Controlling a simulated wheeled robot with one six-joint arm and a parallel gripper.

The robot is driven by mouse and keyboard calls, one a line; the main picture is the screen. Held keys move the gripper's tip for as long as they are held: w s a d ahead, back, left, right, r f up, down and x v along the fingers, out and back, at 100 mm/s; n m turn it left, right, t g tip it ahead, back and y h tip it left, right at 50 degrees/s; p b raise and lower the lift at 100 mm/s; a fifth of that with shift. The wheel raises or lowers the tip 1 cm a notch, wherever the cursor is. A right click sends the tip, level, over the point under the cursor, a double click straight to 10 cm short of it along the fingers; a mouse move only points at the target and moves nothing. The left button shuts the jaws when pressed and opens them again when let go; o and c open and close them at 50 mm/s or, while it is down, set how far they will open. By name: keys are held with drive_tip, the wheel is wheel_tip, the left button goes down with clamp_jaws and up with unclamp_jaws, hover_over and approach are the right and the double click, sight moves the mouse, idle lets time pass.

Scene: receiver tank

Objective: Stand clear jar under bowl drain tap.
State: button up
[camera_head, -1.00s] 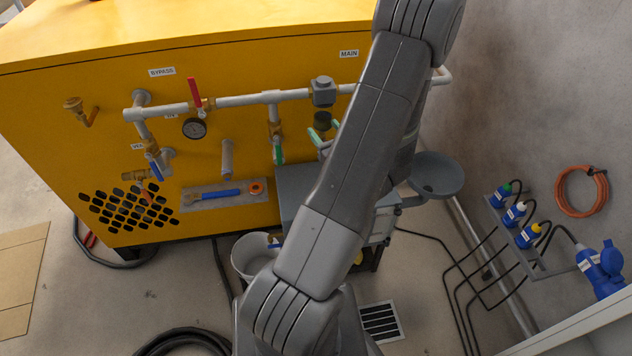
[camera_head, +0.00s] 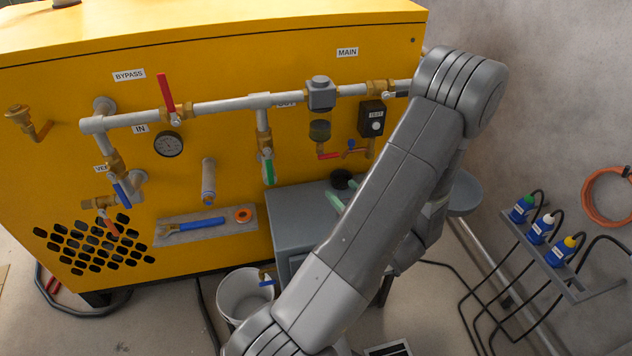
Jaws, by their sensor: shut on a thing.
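The dark filter bowl (camera_head: 320,130) hangs under a grey head (camera_head: 320,94) on the main pipe. Its drain tap (camera_head: 327,155) has a red handle and sits just below it. My gripper (camera_head: 336,201) shows only as pale green finger parts at the left edge of my arm, below the tap and over the grey cabinet. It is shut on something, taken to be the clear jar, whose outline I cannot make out. A dark round thing (camera_head: 341,179) shows just beyond the fingers; I cannot tell whether it belongs to the jar. My arm hides the rest.
The grey cabinet top (camera_head: 295,205) lies beneath the bowl. A black box with a dial (camera_head: 372,118) and a small blue-handled valve (camera_head: 350,146) are right of the bowl. A green-handled valve (camera_head: 268,168) hangs to the left. A white bucket (camera_head: 243,297) stands on the floor.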

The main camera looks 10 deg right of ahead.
drive_tip(key=shift+w+a+f+b, duration=0.5)
drive_tip(key=shift+w+a, duration=0.3)
drive_tip(key=shift+w, duration=1.4)
drive_tip(key=shift+w+a+f+b, duration=0.3)
drive_tip(key=shift+w+a+f, duration=0.45)
drive_tip(key=shift+w, duration=1.45)
drive_tip(key=shift+w+a+f+b, duration=0.45)
drive_tip(key=shift+w+a, duration=0.4)
drive_tip(key=shift+w, duration=1.35)
drive_tip(key=shift+f, duration=0.25)
drive_tip(key=o, duration=1.1)
drive_tip(key=shift+r, duration=0.2)
